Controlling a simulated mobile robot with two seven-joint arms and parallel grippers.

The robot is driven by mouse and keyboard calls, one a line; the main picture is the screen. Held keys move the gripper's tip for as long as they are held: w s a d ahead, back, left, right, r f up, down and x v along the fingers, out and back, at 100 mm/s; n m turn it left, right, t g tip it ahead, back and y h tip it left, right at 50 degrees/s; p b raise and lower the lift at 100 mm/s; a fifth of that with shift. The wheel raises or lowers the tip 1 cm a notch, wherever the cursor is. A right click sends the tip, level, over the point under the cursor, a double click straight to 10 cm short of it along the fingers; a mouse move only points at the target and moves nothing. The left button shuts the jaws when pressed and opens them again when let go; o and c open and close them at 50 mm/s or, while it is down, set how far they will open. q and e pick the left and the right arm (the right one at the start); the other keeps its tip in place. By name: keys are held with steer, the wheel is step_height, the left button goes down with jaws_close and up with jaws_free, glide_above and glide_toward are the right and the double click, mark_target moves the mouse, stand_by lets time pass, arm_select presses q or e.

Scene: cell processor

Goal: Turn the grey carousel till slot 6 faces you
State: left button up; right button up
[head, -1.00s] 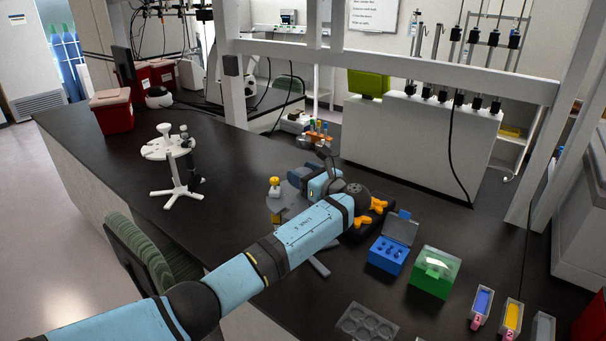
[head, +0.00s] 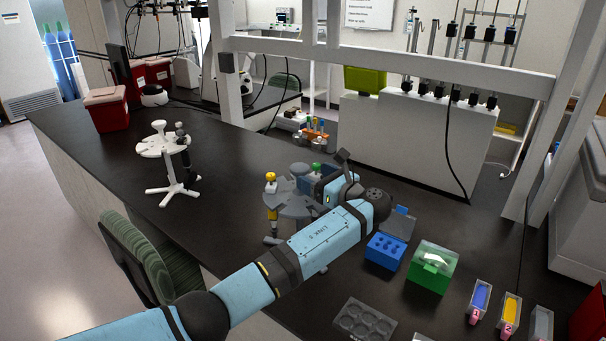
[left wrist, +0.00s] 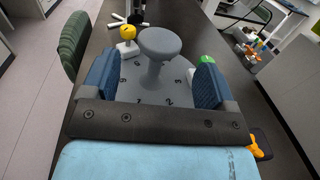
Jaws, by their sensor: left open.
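The grey carousel (head: 285,207) stands on the dark bench. Its round plate and central knob (left wrist: 160,43) show in the left wrist view. A yellow-topped pipette (head: 270,196) hangs at its left side, and a green-topped one (head: 316,169) is at its far right side. My left gripper (left wrist: 154,80) is open, with blue pads on both sides of the plate's near part. The knob stands beyond the gap between the pads. My left arm hides the carousel's right side in the head view.
A white carousel (head: 160,150) with a dark pipette stands to the left. A blue rack (head: 384,252), a green box (head: 432,268) and a clear well plate (head: 364,320) lie to the right and near. A green chair (head: 150,255) stands at the bench edge.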

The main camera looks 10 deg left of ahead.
arm_select(q)
steer(key=b+v, duration=0.1)
steer(key=v, duration=0.7)
steer(key=shift+w, duration=0.1)
